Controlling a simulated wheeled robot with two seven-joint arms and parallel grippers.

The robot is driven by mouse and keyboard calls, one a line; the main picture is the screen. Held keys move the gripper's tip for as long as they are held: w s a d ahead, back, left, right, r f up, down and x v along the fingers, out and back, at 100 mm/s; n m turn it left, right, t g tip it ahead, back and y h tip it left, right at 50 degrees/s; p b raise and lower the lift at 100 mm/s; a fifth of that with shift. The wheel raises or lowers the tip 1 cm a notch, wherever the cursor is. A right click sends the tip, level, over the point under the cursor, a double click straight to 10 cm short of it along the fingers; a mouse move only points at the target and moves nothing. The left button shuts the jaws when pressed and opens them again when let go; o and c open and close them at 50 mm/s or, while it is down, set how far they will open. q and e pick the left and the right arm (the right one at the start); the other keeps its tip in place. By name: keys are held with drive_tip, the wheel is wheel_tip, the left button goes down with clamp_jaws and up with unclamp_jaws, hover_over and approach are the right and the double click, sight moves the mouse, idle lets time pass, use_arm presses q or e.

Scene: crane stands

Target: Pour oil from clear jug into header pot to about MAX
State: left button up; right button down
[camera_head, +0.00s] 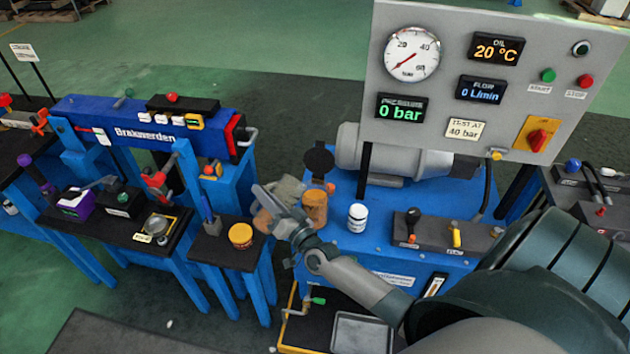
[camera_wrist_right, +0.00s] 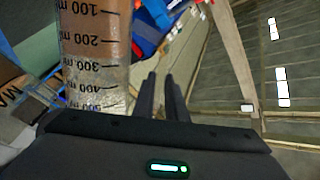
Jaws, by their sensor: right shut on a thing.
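My right gripper (camera_head: 272,206) is in the middle of the head view, shut on the clear jug (camera_head: 290,188) and partly covering it. In the right wrist view the jug (camera_wrist_right: 95,75) stands beside the dark fingers (camera_wrist_right: 164,78), with black ml marks and brown oil against its wall; the part by the larger numbers looks clear. The brown header pot (camera_head: 315,207) is just right of the jug on the blue bench. A brown surface with part of a MAX label (camera_wrist_right: 12,92) shows at the wrist view's left edge. The pot's oil level and any pouring stream cannot be made out.
A white bottle (camera_head: 357,217) stands right of the pot. A dark round disc (camera_head: 319,158) is behind it. The gauge panel (camera_head: 480,75) rises behind the bench. A yellow tub (camera_head: 240,236) sits on a small table to the left. A grey tray (camera_head: 361,334) lies below.

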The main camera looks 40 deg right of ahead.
drive_tip(key=a+f+n, duration=0.3)
drive_tip(key=f+n, duration=0.2)
drive_tip(key=a+f+n+g+y+b, duration=0.1)
drive_tip(key=a+f+n, duration=0.2)
drive_tip(key=f, duration=0.3)
drive_tip(key=shift+w+a+n+g, duration=0.3)
drive_tip(key=shift+w+a+n, duration=0.1)
drive_tip(key=shift+n, duration=0.5)
idle(0.4)
